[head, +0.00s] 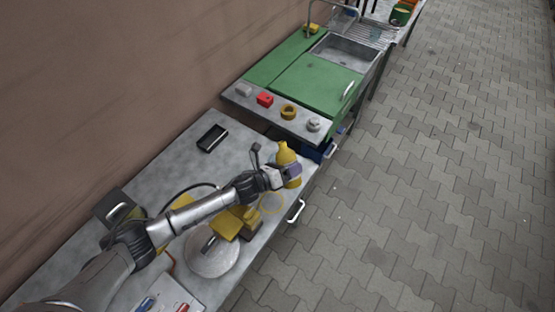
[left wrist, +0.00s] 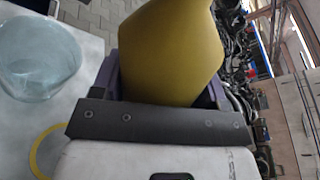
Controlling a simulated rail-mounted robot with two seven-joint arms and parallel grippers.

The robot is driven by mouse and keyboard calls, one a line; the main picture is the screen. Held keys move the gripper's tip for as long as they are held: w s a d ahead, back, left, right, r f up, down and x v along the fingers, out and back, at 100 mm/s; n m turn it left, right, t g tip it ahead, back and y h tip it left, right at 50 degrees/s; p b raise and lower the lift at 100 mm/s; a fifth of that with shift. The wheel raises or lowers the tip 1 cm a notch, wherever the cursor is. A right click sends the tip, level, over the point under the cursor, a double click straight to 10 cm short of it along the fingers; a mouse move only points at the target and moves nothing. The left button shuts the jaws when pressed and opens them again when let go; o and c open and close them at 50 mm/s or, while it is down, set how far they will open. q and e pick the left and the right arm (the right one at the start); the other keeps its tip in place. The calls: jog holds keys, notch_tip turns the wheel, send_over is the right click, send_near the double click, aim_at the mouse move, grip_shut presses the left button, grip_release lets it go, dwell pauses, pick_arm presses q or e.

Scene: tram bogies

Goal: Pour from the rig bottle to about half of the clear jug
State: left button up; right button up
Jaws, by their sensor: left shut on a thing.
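The yellow rig bottle (head: 286,158) is in my left gripper (head: 287,174), near the bench's right edge. Its narrow neck points up the picture in the head view, and it looks about upright. In the left wrist view the bottle (left wrist: 172,50) fills the space between the fingers of my left gripper (left wrist: 165,90). The clear jug (left wrist: 38,60) shows at the upper left of the left wrist view, apart from the bottle. I cannot make out its fill level, nor the jug for certain in the head view. My right gripper is not in view.
A yellow ring (head: 271,203) lies on the grey bench (head: 180,165) below the bottle. A pale round object (head: 212,257) and yellow items (head: 228,224) sit beneath my left arm. A black tray (head: 212,138) lies farther back. A green unit (head: 315,82) with a sink stands beyond.

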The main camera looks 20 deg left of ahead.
pick_arm(q)
jog(key=shift+r, duration=0.1)
dwell(0.7)
dwell(0.3)
jog(key=shift+d+n+p, duration=0.1)
jog(key=shift+n+p, duration=0.3)
jog(key=shift+s, duration=0.1)
dwell(0.8)
jog(key=shift+d+n+g, duration=0.1)
jog(key=shift+n+g, duration=0.2)
jog(key=shift+p, duration=0.3)
jog(key=shift+s, duration=0.1)
dwell(0.4)
